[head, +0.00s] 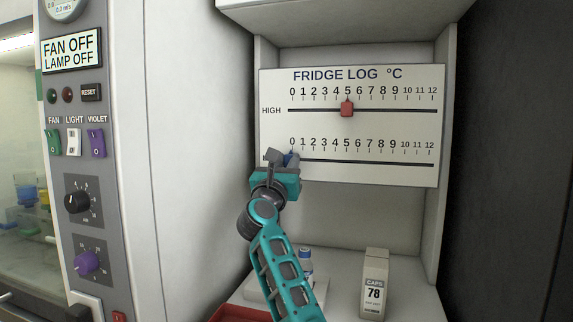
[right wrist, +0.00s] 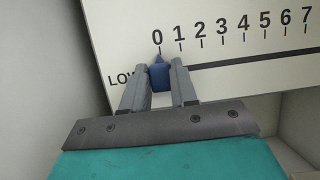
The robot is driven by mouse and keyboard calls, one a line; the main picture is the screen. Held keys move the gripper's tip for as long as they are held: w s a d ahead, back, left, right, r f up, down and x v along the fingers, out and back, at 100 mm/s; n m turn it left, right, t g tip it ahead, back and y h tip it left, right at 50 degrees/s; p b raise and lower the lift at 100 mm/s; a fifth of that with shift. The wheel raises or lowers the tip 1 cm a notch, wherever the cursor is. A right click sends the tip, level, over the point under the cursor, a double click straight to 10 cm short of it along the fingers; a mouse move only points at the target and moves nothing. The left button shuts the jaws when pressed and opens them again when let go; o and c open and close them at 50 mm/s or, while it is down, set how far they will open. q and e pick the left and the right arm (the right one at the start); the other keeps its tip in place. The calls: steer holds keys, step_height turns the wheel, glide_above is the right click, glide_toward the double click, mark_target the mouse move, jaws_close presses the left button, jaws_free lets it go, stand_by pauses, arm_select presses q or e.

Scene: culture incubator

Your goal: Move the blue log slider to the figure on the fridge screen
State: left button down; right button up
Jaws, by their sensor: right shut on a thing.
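The blue log slider (right wrist: 160,74) sits at the 0 end of the lower track, the one labelled LOW in the right wrist view; its pointed top is at the 0 mark. It shows only partly in the head view (head: 291,158), behind my gripper. My right gripper (right wrist: 158,82) has a finger on each side of the slider and is shut on it; it also shows in the head view (head: 283,160). The FRIDGE LOG °C board (head: 360,178) carries both scales, from 0 to 12. My left gripper is not in view. No fridge screen with a figure shows.
A red slider (head: 347,108) stands at 5 on the HIGH track above. A CAPS box (head: 375,285) marked 78 and a blue-capped vial (head: 306,262) stand on the shelf below. The lower track is clear to the right. A control panel (head: 85,215) is at left.

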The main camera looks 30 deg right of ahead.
jaws_close()
